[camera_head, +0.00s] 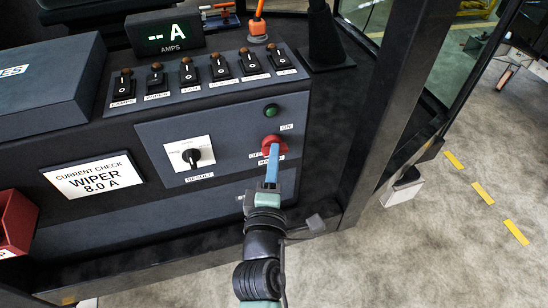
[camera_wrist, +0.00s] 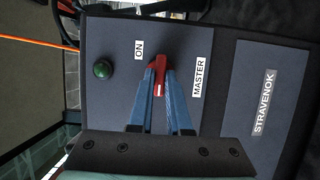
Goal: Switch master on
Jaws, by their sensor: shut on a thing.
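The red master switch knob (camera_head: 271,141) is on the grey panel, with an ON label up and to its right and an OFF label, partly covered, at its left. In the wrist view the red handle (camera_wrist: 160,75) shows between my blue fingers, its white-marked end pointing down, away from the ON label (camera_wrist: 139,49). The MASTER label (camera_wrist: 199,77) is beside it. My gripper (camera_head: 271,156) is shut on this knob; in the wrist view its fingertips (camera_wrist: 160,72) are either side of it. A dark green lamp (camera_head: 271,110) sits above the knob.
A black rotary selector (camera_head: 191,156) is left of the master switch. A row of rocker switches (camera_head: 188,72) runs above, under an amps display (camera_head: 165,32) reading "-- A". A card reads wiper 8.0 A (camera_head: 95,177). A dark cab post (camera_head: 400,90) stands at the right.

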